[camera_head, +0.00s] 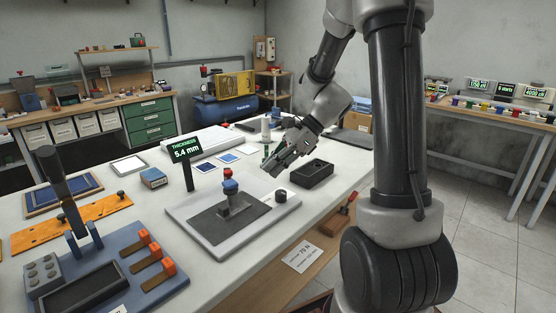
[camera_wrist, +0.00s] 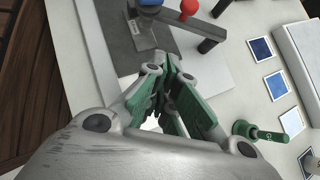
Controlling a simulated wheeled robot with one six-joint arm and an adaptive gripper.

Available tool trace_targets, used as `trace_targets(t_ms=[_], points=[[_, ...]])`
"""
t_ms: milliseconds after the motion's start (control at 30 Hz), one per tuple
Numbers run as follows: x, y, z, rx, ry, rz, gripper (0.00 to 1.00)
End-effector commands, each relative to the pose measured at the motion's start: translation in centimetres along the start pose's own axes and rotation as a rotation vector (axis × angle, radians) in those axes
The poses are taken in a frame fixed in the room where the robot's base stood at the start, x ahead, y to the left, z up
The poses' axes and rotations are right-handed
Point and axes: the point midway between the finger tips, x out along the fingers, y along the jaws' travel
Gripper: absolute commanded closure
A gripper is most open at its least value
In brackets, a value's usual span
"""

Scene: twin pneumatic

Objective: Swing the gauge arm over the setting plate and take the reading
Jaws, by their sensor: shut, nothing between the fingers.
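The gauge shows in the head view with a blue head (camera_head: 230,187) and a red ball knob (camera_head: 227,173) above a dark grey plate (camera_head: 210,226) on a pale base (camera_head: 190,211). In the wrist view a black gauge arm (camera_wrist: 190,24) runs from the blue head at the top edge, with the red ball (camera_wrist: 190,6) beside it. The display (camera_head: 186,150) reads thickness 5.4 mm. My gripper (camera_head: 270,168) is shut and empty, above and behind the base; its green fingers (camera_wrist: 170,72) converge in the wrist view.
A black open box (camera_head: 312,174) stands right of the base. Blue cards (camera_head: 228,158) lie behind. An orange plate (camera_head: 70,224) and blue fixture (camera_head: 100,275) with a tall lever occupy the left.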

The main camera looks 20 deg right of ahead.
Motion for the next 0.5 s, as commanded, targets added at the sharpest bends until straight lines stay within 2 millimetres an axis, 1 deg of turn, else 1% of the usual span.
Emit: trace_targets(t_ms=[33, 100, 233, 333, 500], points=[[1.2, 0.1, 0.0, 0.001, -0.001, 0.004, 1.00], [2.7, 0.1, 0.0, 0.001, 0.000, 0.004, 1.00], [5.3, 0.1, 0.0, 0.001, 0.000, 0.003, 1.00], [6.3, 0.0, 1.4, -0.004, 0.000, 0.002, 1.00], [7.5, 0.0, 2.5, -0.003, 0.001, 0.000, 1.00]])
